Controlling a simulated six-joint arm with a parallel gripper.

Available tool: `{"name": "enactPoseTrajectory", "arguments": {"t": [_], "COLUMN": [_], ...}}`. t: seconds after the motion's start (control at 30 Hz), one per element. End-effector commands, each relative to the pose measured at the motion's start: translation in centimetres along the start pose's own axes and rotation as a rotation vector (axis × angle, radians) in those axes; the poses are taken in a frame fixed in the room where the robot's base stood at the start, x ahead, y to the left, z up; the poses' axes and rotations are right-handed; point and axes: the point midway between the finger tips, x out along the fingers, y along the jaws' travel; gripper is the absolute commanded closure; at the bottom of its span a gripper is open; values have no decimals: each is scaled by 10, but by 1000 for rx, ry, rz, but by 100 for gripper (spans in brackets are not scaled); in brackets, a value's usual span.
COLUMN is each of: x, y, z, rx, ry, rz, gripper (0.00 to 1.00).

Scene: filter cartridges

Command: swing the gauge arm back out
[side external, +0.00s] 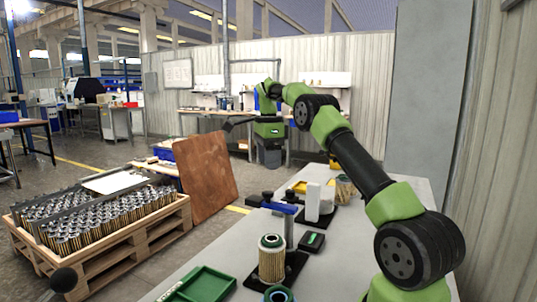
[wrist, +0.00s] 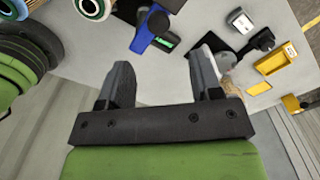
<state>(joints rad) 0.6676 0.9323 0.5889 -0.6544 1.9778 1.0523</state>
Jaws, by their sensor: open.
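The gauge arm (side external: 284,209) is a blue bar on top of a grey post, with a dark knob near one end. It also shows in the wrist view (wrist: 144,37), near the top. A banded filter cartridge (side external: 272,262) stands upright on the dark base beside the post; its round top is at the upper left of the wrist view (wrist: 90,7). There the blue bar is apart from the cartridge. A small readout with a green screen (side external: 311,242) lies by the post. My gripper (wrist: 165,75) is open and empty, above and away from the gauge arm.
A white upright block (side external: 313,201), a yellow tray (wrist: 275,59) and another cartridge (side external: 344,189) are farther along the grey table. A green tray (side external: 207,286) and a cartridge (side external: 278,294) are at the near end. A pallet crate (side external: 110,243) of cartridges stands left of the table.

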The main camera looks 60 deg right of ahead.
Motion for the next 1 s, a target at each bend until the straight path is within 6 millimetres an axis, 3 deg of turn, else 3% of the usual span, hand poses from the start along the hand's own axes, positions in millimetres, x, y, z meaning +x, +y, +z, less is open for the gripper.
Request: {"name": "enactPoseTrajectory", "arguments": {"t": [0.27, 0.8, 1.0], "x": [-13, -14, -44], "y": [0, 1, 20], "z": [0, 1, 25], "rx": [4, -1, -205], "ry": [-2, -3, -12], "rz": [-2, -2, -47], "gripper": [41, 41, 41]}}
